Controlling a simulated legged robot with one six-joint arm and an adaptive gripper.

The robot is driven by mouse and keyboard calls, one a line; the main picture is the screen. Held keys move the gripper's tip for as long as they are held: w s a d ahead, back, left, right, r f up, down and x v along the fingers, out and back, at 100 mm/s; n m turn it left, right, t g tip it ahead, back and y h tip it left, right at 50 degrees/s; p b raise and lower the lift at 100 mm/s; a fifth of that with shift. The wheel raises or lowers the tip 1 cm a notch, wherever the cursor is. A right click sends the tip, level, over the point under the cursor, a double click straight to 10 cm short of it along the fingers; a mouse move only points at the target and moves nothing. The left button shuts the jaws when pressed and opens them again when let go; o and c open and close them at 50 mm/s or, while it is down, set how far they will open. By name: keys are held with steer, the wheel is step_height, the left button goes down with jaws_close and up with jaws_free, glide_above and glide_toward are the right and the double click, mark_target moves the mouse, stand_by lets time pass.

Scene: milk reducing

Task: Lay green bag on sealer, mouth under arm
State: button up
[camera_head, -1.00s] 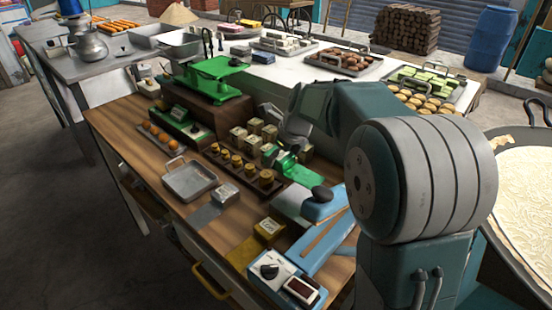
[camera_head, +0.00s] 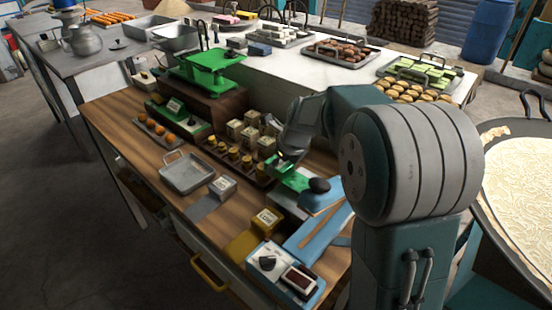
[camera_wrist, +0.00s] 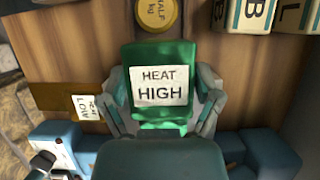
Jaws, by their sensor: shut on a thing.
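My gripper (camera_wrist: 165,112) is shut on the green bag (camera_wrist: 150,58), with one finger at each side. The bag's white label reads "HEAT HIGH". In the head view the green bag (camera_head: 294,180) hangs at or just above the sealer's back end; I cannot tell if it touches. The blue sealer (camera_head: 322,243) has a blue arm (camera_head: 320,201) with a black knob. Blue sealer parts (camera_wrist: 266,152) show along the bottom of the wrist view. My gripper hides part of the sealer there.
A yellow bag (camera_head: 240,246) with a label lies left of the sealer, beside its control box (camera_head: 268,263). A wooden rack of brass weights (camera_head: 233,157) and lettered blocks (camera_head: 250,136) stand behind. An empty metal tray (camera_head: 187,174) is to the left.

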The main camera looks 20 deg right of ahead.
mark_target(301, 183)
steer(key=shift+s+d+f, duration=0.15)
steer(key=shift+s+d, duration=0.55)
steer(key=shift+s, duration=0.35)
steer(key=shift+s+d+f, duration=0.2)
steer(key=shift+s+d, duration=0.55)
steer(key=shift+s, duration=0.25)
steer(key=shift+s+d+f, duration=0.15)
steer(key=shift+s+d, duration=0.55)
steer(key=shift+s, duration=0.35)
steer(key=shift+f, duration=0.4)
steer(key=o, duration=1)
steer(key=shift+c, duration=0.2)
